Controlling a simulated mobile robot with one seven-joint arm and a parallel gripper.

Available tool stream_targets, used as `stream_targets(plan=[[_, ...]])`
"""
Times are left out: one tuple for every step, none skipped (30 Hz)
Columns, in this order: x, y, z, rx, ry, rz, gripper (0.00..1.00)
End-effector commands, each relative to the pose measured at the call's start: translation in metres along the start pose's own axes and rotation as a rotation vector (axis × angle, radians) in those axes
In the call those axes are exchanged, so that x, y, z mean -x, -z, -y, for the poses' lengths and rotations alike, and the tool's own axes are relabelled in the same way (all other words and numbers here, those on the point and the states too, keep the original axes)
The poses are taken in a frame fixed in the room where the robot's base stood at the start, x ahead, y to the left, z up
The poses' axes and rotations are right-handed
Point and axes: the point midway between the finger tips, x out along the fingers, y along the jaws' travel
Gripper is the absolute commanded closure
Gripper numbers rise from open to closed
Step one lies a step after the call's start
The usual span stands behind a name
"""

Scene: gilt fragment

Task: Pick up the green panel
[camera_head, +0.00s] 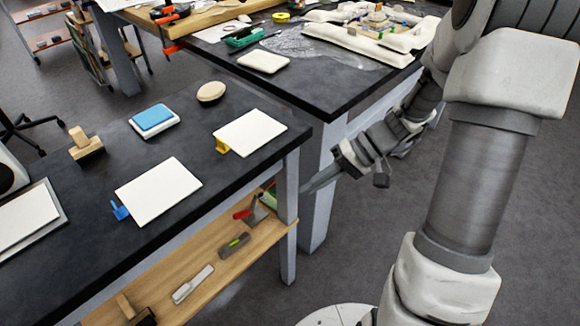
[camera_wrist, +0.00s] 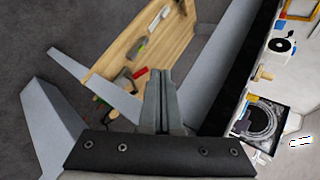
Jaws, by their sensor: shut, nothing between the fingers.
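No plainly green flat panel shows. A small green piece (camera_head: 268,198) is partly hidden behind the table leg on the lower shelf; I cannot tell if it is the panel. Another green object (camera_head: 243,37), box-like, lies on the far dark table. Two white panels lie on the near table, one with a blue tab (camera_head: 158,191) and one with a yellow tab (camera_head: 249,133). My gripper (camera_head: 308,187) is shut and empty, beside the near table's corner leg. Its closed fingers (camera_wrist: 158,82) point towards the shelf in the wrist view.
The near dark table (camera_head: 85,205) has a wooden lower shelf (camera_head: 215,275) with several tools. A table leg (camera_head: 287,235) stands close to my gripper. A white pad (camera_head: 263,61) and a sculpted fragment (camera_head: 360,40) rest on the far table. Open grey floor lies below right.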

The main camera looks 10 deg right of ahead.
Motion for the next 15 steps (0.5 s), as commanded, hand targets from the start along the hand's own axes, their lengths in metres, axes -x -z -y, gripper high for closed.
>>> stream_targets(plan=[[-0.005,0.007,-0.013,-0.022,0.058,-0.015,1.0],[-0.007,0.011,-0.019,-0.029,0.09,-0.027,1.0],[-0.01,0.017,-0.028,-0.038,0.131,-0.046,1.0],[-0.012,0.021,-0.034,-0.044,0.162,-0.062,1.0],[-0.014,0.025,-0.041,-0.05,0.193,-0.079,1.0],[-0.017,0.03,-0.05,-0.059,0.233,-0.104,1.0],[-0.019,0.034,-0.057,-0.066,0.262,-0.124,1.0],[-0.021,0.038,-0.064,-0.072,0.29,-0.145,1.0],[-0.024,0.043,-0.074,-0.08,0.328,-0.175,1.0],[-0.027,0.046,-0.082,-0.087,0.355,-0.199,1.0],[-0.029,0.049,-0.089,-0.094,0.381,-0.225,1.0],[-0.032,0.053,-0.1,-0.103,0.415,-0.26,1.0],[-0.034,0.056,-0.108,-0.11,0.44,-0.289,1.0],[-0.036,0.058,-0.117,-0.118,0.463,-0.317,1.0],[-0.04,0.061,-0.128,-0.129,0.492,-0.358,1.0]])
